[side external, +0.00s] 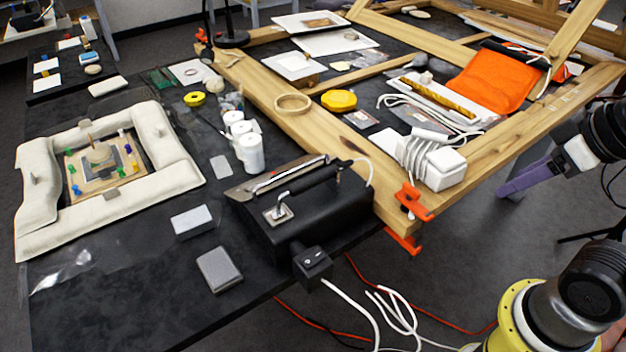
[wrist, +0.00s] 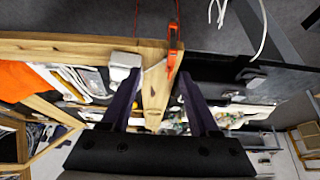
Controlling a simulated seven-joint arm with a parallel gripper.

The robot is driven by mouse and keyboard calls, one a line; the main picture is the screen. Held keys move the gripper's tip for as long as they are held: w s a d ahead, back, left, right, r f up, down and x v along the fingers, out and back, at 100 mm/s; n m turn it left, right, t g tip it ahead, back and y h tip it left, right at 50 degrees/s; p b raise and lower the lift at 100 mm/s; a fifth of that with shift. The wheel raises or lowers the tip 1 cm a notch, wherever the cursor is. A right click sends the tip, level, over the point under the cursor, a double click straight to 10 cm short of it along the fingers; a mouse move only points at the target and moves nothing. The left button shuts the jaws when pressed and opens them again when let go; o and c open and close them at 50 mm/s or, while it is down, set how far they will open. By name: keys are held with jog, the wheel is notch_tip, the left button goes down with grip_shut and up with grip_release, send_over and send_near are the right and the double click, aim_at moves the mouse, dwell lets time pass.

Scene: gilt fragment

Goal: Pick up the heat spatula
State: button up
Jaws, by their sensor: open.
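What looks like the heat spatula (side external: 290,174), a long tool with a flat metal end and a dark handle, lies across the top of a black control box (side external: 325,210) at the table's front edge. A white cord runs near its handle end. My gripper (side external: 515,186) is at the right in the side view, beyond the wooden frame and well apart from the tool. In the wrist view my gripper (wrist: 157,82) has its two purple fingers spread wide, with nothing held between them. I cannot make out the spatula in the wrist view.
A wooden frame (side external: 480,165) with orange clamps (side external: 412,203) and a white adapter (side external: 440,168) lies between my gripper and the box. White bottles (side external: 250,153) stand behind the box; small grey blocks (side external: 219,270) lie left. Cables hang below the table edge.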

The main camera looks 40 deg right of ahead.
jog(key=w+a+r+n+g, duration=0.1)
jog(key=w+a+r+n, duration=0.1)
jog(key=w+r+n, duration=0.4)
jog(key=w+a+r+n+g, duration=0.1)
jog(key=w+a+r+n, duration=0.2)
jog(key=w+r+n, duration=0.35)
jog(key=n+g, duration=0.4)
jog(key=n, duration=0.2)
send_over(307, 179)
jog(key=shift+m, duration=0.25)
notch_tip(307, 179, down, 16)
jog(key=shift+s+a+f, duration=0.1)
jog(key=shift+s+a, duration=0.05)
jog(key=shift+f, duration=3.2)
